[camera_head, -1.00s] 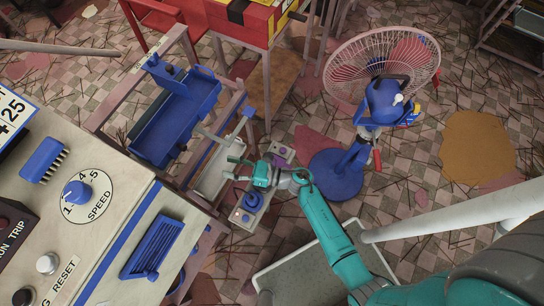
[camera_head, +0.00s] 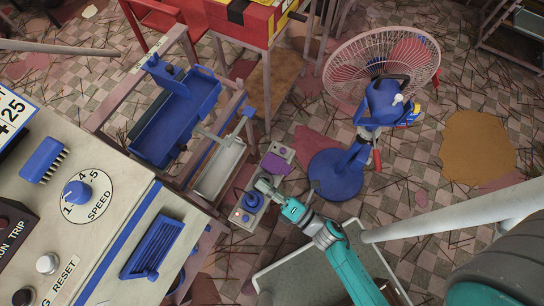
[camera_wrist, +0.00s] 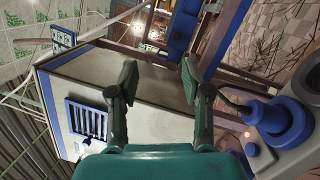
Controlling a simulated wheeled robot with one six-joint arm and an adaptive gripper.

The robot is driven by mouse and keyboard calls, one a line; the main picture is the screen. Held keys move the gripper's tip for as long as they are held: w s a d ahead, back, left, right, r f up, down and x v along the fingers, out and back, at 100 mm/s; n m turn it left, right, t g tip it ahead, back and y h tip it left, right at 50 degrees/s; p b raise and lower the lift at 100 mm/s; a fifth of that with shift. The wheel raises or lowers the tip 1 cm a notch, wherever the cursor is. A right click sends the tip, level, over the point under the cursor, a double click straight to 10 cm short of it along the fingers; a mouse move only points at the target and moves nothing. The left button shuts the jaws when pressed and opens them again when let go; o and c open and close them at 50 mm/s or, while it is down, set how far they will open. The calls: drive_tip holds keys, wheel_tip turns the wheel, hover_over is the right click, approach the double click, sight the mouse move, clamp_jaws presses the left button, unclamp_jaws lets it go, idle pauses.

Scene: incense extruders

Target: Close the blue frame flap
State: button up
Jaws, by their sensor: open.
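The blue flap (camera_head: 177,115), a long trough-like piece with raised edges, sits tilted on a pinkish frame (camera_head: 112,105) left of centre in the head view. I cannot tell its hinge or exactly how far open it is. Blue parts at the top of the wrist view (camera_wrist: 181,32) may belong to it. My gripper (camera_head: 262,187) is to the lower right of the flap and apart from it. In the wrist view its two fingers (camera_wrist: 159,82) are spread with nothing between them.
A box with a purple button (camera_head: 278,163) is just above. A pale tray (camera_head: 220,168) lies between flap and gripper. The fan (camera_head: 337,175) stands right; the speed-dial machine (camera_head: 110,240) fills the lower left.

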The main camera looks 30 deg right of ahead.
drive_tip(key=shift+s+d+r+m+t+h, duration=0.15)
drive_tip(key=shift+s+d+r+m+h, duration=0.15)
drive_tip(key=shift+s+m, duration=0.35)
drive_tip(key=shift+s+d+r+m+t+h, duration=0.15)
drive_tip(key=shift+s+d+r+m+h, duration=0.2)
drive_tip(key=shift+m, duration=0.5)
drive_tip(key=s+d+r+m+g+h, duration=0.1)
drive_tip(key=s+d+r+m+h, duration=0.2)
drive_tip(key=s+r+m, duration=0.3)
drive_tip(key=s+d+r+m+g+h, duration=0.2)
drive_tip(key=s+d+r+m+h, duration=0.2)
drive_tip(key=s+m, duration=0.6)
drive_tip(key=shift+s+d+r+m+g, duration=0.3)
drive_tip(key=shift+r+m, duration=0.65)
drive_tip(key=shift+m, duration=2.85)
